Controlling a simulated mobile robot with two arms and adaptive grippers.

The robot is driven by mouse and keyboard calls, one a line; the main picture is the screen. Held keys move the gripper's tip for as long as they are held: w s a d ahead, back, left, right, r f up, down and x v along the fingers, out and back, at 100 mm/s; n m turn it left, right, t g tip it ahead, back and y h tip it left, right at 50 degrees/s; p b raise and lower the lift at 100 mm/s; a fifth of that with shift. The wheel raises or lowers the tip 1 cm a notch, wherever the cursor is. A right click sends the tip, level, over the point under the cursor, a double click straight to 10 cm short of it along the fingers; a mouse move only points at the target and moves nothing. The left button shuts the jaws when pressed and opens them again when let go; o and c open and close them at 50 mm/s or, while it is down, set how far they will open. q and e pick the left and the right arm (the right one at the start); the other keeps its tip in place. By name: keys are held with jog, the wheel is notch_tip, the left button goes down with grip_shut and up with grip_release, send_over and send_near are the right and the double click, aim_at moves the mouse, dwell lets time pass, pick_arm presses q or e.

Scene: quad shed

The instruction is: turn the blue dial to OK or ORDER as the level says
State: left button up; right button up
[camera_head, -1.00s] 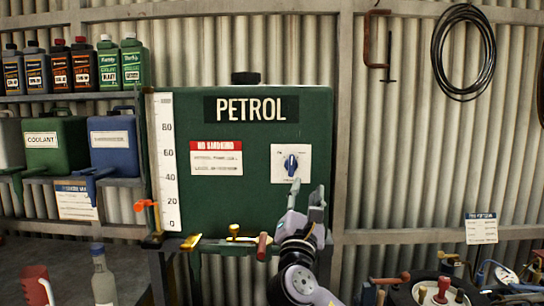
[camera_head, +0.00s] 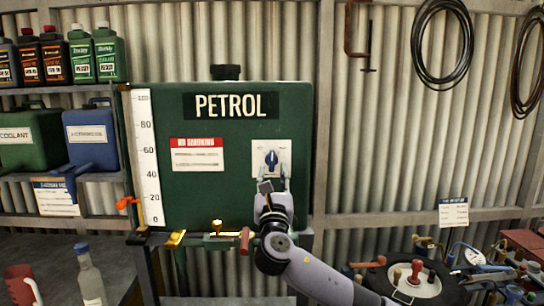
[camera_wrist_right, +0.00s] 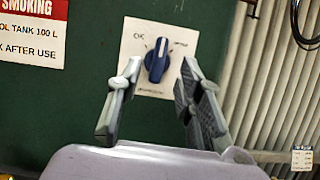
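The blue dial (camera_head: 271,160) sits on a white plate (camera_head: 259,147) on the green petrol tank (camera_head: 220,215). In the right wrist view the dial (camera_wrist_right: 157,60) stands nearly upright, its white mark at the top leaning slightly right. "OK" reads at its upper left; the label at upper right is too small to read. A white scale (camera_head: 148,170) runs from 0 past 80 on the tank's left edge; I cannot make out the level. My right gripper (camera_head: 271,182) is open just below the dial, fingertips to either side and seemingly apart from it. My left gripper is out of view.
A brass tap (camera_head: 217,226) and a red handle (camera_head: 246,241) stick out below the tank. An orange lever (camera_head: 127,203) is at its left. A glass bottle (camera_head: 90,278) and red jug (camera_head: 22,285) stand at lower left; cluttered gear fills the lower right.

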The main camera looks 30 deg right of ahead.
aim_at(272, 162)
jog(key=p+x, duration=0.1)
jog(key=x, duration=0.4)
jog(key=shift+w, duration=0.1)
jog(key=shift+c, duration=0.5)
grip_shut()
